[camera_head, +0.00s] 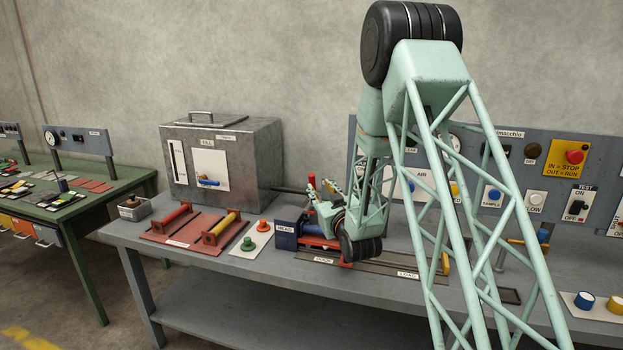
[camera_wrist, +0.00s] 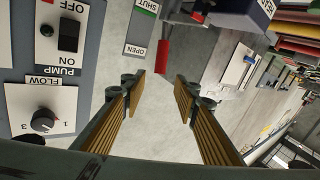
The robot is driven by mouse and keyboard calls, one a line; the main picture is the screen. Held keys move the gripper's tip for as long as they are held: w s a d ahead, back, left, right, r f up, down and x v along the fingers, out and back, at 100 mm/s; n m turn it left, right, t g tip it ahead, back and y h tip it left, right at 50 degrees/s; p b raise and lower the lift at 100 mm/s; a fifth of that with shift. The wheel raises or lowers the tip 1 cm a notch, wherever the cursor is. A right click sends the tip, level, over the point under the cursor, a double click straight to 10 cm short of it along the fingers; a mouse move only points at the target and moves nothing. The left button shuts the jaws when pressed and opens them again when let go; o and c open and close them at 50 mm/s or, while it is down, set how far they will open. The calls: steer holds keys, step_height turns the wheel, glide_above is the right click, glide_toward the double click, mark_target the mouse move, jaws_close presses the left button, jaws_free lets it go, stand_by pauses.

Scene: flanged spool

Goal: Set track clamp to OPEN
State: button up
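A grey plate with a green edge, marked SHUT and OPEN (camera_wrist: 139,32), is at the top middle of the wrist view. A red handle (camera_wrist: 163,57) lies beside its OPEN end. I cannot read a track clamp label, so I cannot tell for sure that this is the clamp. My gripper (camera_wrist: 160,82) is open and empty, with its ribbed tan fingers apart. The handle appears ahead of the gap between the fingertips, not between them. In the head view my gripper (camera_head: 331,187) is above the bench near the block marked HEAD, partly hidden by my arm.
A panel with a PUMP switch (camera_wrist: 68,30) and FLOW knob (camera_wrist: 42,121) is left in the wrist view. In the head view, the HEAD block (camera_head: 287,234) and rails (camera_head: 385,262) are below my gripper. A grey metal box (camera_head: 255,160) stands left. My arm hides much of the panel behind.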

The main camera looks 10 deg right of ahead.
mark_target(312, 178)
steer(key=w, duration=0.3)
steer(key=w+b, duration=0.1)
steer(key=w, duration=0.3)
steer(key=w+a, duration=0.1)
steer(key=w, duration=0.3)
steer(key=shift+w, duration=0.25)
jaws_close()
